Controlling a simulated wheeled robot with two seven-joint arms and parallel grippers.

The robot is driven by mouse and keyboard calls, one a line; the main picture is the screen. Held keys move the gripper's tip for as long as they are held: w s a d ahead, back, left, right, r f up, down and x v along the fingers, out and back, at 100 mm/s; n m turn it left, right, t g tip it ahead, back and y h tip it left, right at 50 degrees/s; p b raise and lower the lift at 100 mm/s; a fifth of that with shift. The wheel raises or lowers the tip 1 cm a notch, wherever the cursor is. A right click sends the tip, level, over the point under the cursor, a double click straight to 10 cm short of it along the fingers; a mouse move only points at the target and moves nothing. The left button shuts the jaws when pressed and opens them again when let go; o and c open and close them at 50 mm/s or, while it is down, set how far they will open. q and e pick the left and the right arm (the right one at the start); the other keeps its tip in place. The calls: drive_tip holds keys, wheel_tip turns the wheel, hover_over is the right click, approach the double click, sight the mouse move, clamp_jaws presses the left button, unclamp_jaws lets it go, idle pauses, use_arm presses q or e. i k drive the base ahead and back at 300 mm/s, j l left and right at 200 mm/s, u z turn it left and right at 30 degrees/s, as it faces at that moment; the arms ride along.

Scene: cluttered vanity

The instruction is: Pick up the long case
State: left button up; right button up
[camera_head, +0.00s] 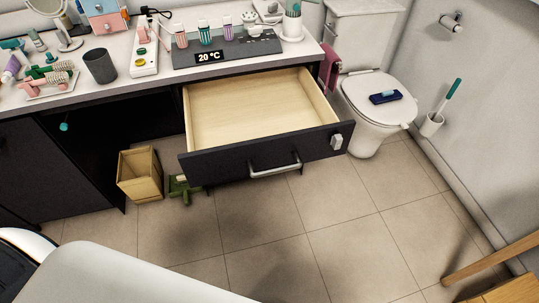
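I cannot tell for sure which thing is the long case. A small dark blue oblong case (379,99) with a light blue item on it lies on the closed toilet lid (360,87), at the right. A long white tray-like case (145,60) with several small items lies on the counter, left of the centre. Neither of my grippers is in view, and nothing is seen held.
An empty wooden drawer (255,110) stands pulled out from the counter (200,78). A wooden bin (140,174) and a green object (185,190) stand on the floor below. A toilet brush holder (432,125) stands at the right. The tiled floor (340,225) in front is mostly clear.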

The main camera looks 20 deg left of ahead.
sight(376, 99)
drive_tip(key=i+l+z, duration=0.2)
drive_tip(key=i, duration=0.2)
drive_tip(key=i+l+z, duration=0.2)
drive_tip(key=i, duration=0.25)
drive_tip(key=i+l+z, duration=0.2)
drive_tip(key=i, duration=0.25)
